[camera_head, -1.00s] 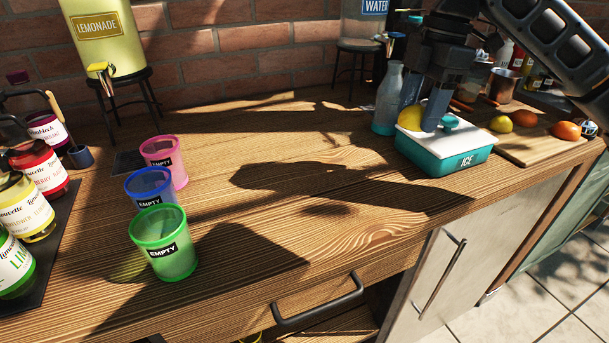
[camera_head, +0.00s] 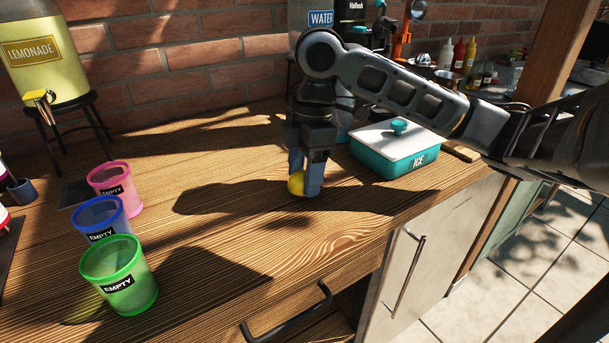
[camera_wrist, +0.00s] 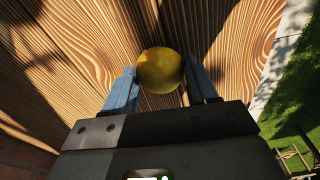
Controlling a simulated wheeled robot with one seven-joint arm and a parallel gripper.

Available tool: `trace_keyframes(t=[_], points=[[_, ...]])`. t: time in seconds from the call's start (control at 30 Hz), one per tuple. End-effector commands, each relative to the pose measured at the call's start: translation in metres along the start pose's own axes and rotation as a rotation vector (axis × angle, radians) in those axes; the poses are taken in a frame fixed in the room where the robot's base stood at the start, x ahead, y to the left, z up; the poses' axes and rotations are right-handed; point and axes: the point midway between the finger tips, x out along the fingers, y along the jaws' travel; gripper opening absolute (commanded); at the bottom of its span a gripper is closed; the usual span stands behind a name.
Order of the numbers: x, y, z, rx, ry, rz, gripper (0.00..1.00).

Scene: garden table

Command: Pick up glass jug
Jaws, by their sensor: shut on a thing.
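My gripper (camera_head: 305,188) points down over the wooden table, left of the ice box. It is shut on a yellow lemon (camera_head: 296,184), held low near the tabletop; I cannot tell whether it touches the wood. In the wrist view the lemon (camera_wrist: 160,70) sits between the two blue fingers (camera_wrist: 162,88). A glass jug is not clearly visible. A sliver of a teal-based vessel (camera_head: 343,124) shows behind my arm, mostly hidden, so I cannot tell fully what it is.
The teal ice box (camera_head: 385,163) with a white lid stands right of my gripper. Pink (camera_head: 115,187), blue (camera_head: 99,218) and green (camera_head: 119,275) cups labelled EMPTY stand at the left. The lemonade dispenser (camera_head: 40,55) is at the back left. The table between cups and gripper is clear.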

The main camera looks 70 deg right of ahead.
Motion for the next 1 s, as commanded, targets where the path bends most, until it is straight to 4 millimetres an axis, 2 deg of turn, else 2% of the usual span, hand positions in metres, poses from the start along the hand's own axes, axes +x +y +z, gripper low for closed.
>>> trace_keyframes(t=[0.1, 0.5, 0.53, 0.77, 1.0], points=[[0.0082, -0.0001, 0.0012, 0.0, 0.0, 0.0, 0.28], [0.0134, 0.0, 0.0018, 0.0, 0.0, 0.0, 0.28], [0.0119, 0.0001, 0.0018, 0.0, 0.0, 0.001, 0.61], [0.0115, 0.0001, 0.0017, 0.0, 0.0, 0.0, 0.83], [0.0108, 0.0001, 0.0017, 0.0, 0.0, 0.001, 0.83]])
